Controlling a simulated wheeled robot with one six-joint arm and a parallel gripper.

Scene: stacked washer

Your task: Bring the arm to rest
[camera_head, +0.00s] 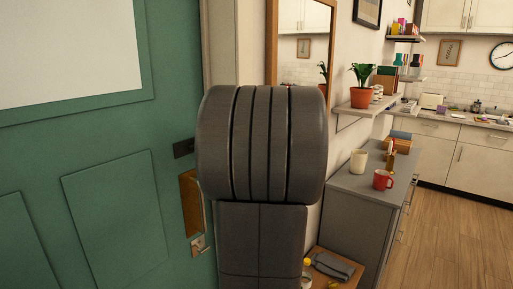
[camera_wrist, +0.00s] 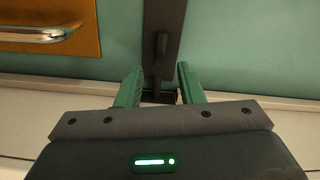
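My gripper (camera_wrist: 158,72) shows in the wrist view with its two green fingers spread apart. A dark latch piece (camera_wrist: 161,50) on a dark upright plate stands between or just beyond the fingertips, with gaps on both sides; I cannot tell its exact depth. The fingers do not close on it. In the head view my grey arm link fills the middle and hides the gripper. The dark latch part (camera_head: 183,147) shows at the edge of the green door (camera_head: 110,200), left of the arm.
A brass plate (camera_head: 191,200) with a metal handle sits below the latch; the wrist view shows it at upper left (camera_wrist: 82,15). To the right stand a grey cabinet (camera_head: 352,186) with a red mug (camera_head: 382,180), and a shelf with a potted plant (camera_head: 361,94). Wooden floor (camera_head: 450,235) is clear at right.

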